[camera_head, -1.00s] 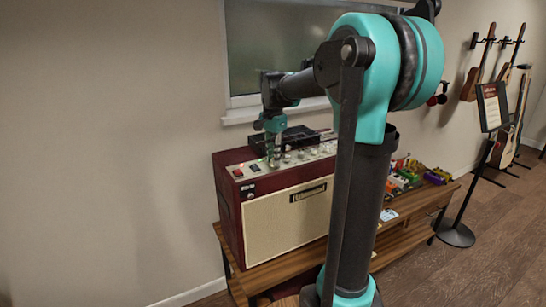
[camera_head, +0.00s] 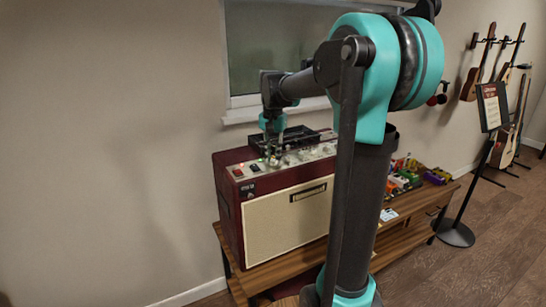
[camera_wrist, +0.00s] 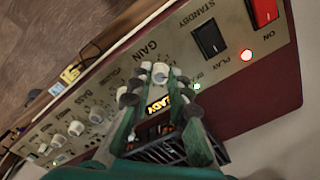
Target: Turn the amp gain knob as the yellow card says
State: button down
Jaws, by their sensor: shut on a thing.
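The maroon amp (camera_head: 228,217) with a cream grille stands on a wooden bench. Its top panel carries a row of knobs and switches. In the wrist view the pale gain knob (camera_wrist: 160,72) sits by the GAIN lettering, between the fingertips of my gripper (camera_wrist: 158,80). My gripper is shut on this knob. In the head view my gripper (camera_head: 273,150) points down onto the left part of the panel. A small yellow and white item (camera_wrist: 70,74) shows beyond the panel in the wrist view; I cannot tell whether it is the card. The knob's pointer is not readable.
Beside the gain knob are a black standby switch (camera_wrist: 209,39) and a red power switch (camera_wrist: 264,10). Several other knobs (camera_wrist: 76,128) run along the panel. A black tray (camera_head: 296,137) lies behind the panel. Colored pedals (camera_head: 405,178) sit to the amp's right.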

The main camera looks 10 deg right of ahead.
aim_at(273, 160)
jog(key=n, duration=0.6)
jog(key=shift+n, duration=0.3)
jog(key=n, duration=0.5)
jog(key=shift+n, duration=0.3)
jog(key=c, duration=1.4)
grip_release()
jog(key=shift+c, duration=0.2)
notch_tip(273, 160, up, 12)
